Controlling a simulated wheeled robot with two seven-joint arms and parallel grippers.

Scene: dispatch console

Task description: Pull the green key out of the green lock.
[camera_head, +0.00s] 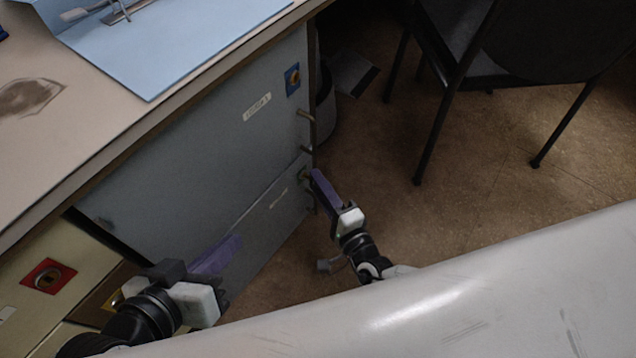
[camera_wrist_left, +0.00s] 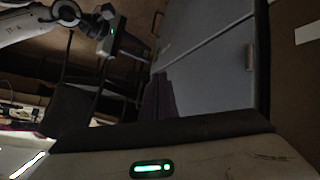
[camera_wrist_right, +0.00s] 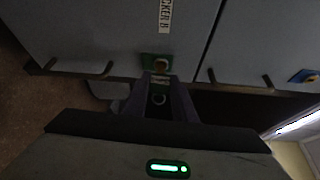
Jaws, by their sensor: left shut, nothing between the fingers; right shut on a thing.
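The green lock (camera_wrist_right: 148,64) is a green plate with a round orange-brown centre on the grey cabinet front; in the head view it is small, by the right gripper's fingertips. My right gripper (camera_head: 313,175) reaches the cabinet's lower right edge. Its purple fingers are shut on the green key (camera_wrist_right: 159,88), which shows between them in the right wrist view, directly in front of the lock. I cannot tell whether the key's tip is inside the lock. My left gripper (camera_head: 230,246) is shut and empty, in front of the cabinet at lower left.
A blue lock (camera_head: 292,79) is higher on the cabinet (camera_head: 200,140), near handles (camera_head: 306,114). A red lock (camera_head: 48,276) is on a cream panel at lower left. A desk top (camera_head: 60,130) overhangs the cabinet. A dark chair (camera_head: 480,75) stands right; the floor between is clear.

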